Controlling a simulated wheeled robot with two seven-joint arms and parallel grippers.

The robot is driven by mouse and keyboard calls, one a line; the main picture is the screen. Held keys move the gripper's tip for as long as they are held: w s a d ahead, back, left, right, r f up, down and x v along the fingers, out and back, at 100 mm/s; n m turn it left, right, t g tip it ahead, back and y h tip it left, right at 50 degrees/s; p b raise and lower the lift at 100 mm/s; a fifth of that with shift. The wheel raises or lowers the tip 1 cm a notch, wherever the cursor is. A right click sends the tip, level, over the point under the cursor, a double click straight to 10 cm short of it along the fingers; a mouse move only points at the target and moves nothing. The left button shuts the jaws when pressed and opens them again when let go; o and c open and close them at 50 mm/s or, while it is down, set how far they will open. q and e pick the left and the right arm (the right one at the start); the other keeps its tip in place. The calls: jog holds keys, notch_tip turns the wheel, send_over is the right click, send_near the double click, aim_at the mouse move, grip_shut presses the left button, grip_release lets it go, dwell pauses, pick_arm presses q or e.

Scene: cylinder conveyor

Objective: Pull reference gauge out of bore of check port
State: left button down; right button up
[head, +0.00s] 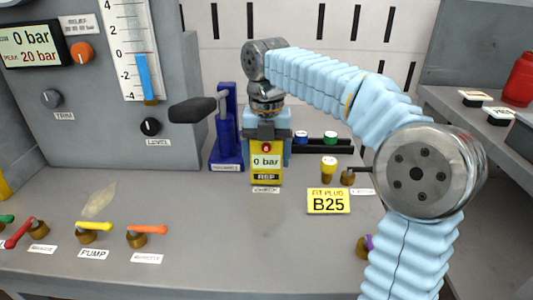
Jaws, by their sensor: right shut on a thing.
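The reference gauge (266,161) is a yellow-faced block reading 0 bar, with a red button on top. It stands upright at the middle of the bench, just behind the small check label (265,190). My right gripper (266,133) comes down over it from above and is shut on its top. The check port and its bore are hidden behind and below the gauge. I cannot tell how deep the gauge sits. My left gripper is not in view.
A blue lever press (227,150) with a black handle stands close left of the gauge. Right of it are a dark rack (320,142) with capped plugs, a yellow plug (328,170) and a yellow B25 sign (328,201). Coloured valve levers (93,227) line the front left. The bench front centre is clear.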

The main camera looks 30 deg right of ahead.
jog(key=shift+r, duration=0.35)
jog(key=shift+r+p, duration=0.1)
jog(key=shift+p, duration=0.25)
jog(key=shift+r+p, duration=0.3)
jog(key=shift+r, duration=4.2)
